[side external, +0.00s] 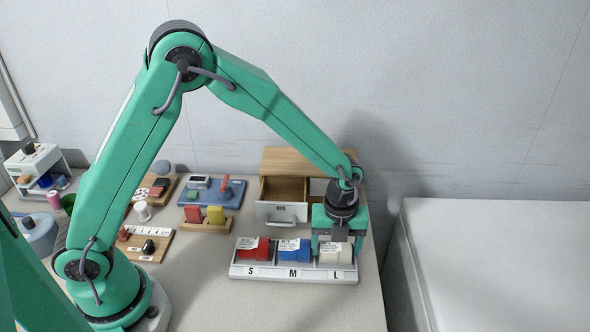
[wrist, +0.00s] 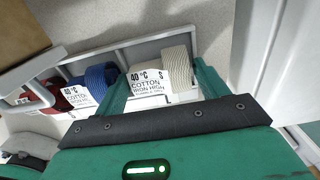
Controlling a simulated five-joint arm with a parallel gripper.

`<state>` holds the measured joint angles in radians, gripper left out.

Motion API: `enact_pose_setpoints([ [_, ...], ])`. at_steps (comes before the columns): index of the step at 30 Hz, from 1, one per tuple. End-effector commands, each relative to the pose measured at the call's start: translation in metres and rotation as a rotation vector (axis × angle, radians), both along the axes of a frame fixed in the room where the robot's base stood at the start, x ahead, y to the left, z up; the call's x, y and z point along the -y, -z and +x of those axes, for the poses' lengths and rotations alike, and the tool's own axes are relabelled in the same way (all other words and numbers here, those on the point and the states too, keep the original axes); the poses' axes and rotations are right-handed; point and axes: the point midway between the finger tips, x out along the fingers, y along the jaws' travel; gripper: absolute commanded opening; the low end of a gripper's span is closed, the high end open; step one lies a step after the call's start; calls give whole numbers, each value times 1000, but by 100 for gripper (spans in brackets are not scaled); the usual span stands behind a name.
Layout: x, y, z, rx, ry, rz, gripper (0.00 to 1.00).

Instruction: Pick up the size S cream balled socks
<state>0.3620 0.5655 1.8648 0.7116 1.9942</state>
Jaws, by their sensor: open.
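The cream balled socks (side external: 334,257) sit in the right compartment, marked L, of a grey tray (side external: 290,275). In the wrist view the cream socks (wrist: 177,68) carry a white label reading 40 °C, S, cotton, iron high. My gripper (side external: 336,244) is open and pointing down over them. In the wrist view my gripper (wrist: 163,86) has one green finger at each side of the cream roll. I cannot tell whether the fingers touch it.
Blue balled socks (side external: 294,250) lie in the M compartment beside the cream ones, and red balled socks (side external: 254,248) lie in the S compartment. A wooden drawer box (side external: 290,162) stands behind with its drawer out. A white basin edge (side external: 480,205) lies to the right.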

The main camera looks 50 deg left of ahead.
Motion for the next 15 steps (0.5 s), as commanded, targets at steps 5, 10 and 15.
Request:
enact_pose_setpoints([
  [5,0,0,0,0,0,0,73],
  [10,0,0,0,0,0,0,45],
  [15,0,0,0,1,0,-1,39],
])
